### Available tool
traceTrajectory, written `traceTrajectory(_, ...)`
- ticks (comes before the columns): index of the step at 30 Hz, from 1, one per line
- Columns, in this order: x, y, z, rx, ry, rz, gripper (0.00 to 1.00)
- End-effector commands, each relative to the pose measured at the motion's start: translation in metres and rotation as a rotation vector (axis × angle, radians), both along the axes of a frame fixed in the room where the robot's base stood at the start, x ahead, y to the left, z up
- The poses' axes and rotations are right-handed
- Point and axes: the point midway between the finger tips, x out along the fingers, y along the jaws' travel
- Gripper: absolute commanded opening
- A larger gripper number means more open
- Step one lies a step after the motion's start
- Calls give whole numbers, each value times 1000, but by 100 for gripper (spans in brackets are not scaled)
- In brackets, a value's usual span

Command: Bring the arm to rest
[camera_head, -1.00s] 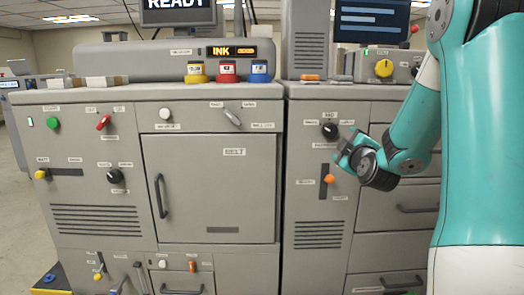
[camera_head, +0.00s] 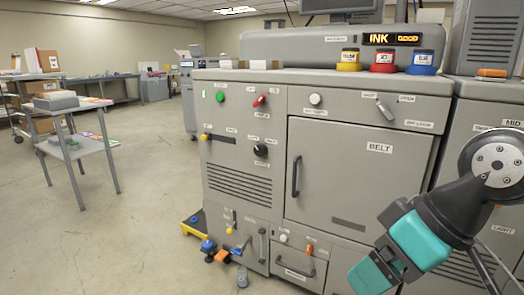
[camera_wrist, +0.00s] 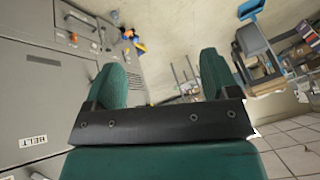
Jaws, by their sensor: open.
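My gripper (camera_wrist: 158,80) shows in the wrist view with its two green fingers apart and nothing between them. In the head view, my arm with the teal gripper (camera_head: 372,275) is at the lower right, in front of the grey laminator cabinet (camera_head: 240,190). The gripper points down and to the left, and its fingertips are hard to make out there. The BELT door (camera_head: 350,185) is closed, just left of the arm. The BELT label (camera_wrist: 33,141) also shows at the left of the wrist view.
Yellow, red and blue ink pots (camera_head: 382,61) stand on the machine. Loose items, including a blue and an orange one (camera_head: 222,255), are at the cabinet's lower left corner. A grey side table (camera_head: 75,148) stands further left. Open floor (camera_head: 130,240) lies between.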

Motion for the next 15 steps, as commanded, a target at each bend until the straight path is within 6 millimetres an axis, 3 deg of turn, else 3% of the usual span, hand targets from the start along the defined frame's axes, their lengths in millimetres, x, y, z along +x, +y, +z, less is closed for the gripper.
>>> traceTrajectory(1, -23, 7, 0, -22, 71, 27, 81)
traceTrajectory(4, -67, 11, 0, -85, 213, 53, 81)
traceTrajectory(6, -67, 10, 27, -89, 225, 42, 81)
traceTrajectory(11, -66, 10, 67, -87, 223, 40, 81)
traceTrajectory(15, -65, 10, 110, -86, 222, 40, 81)
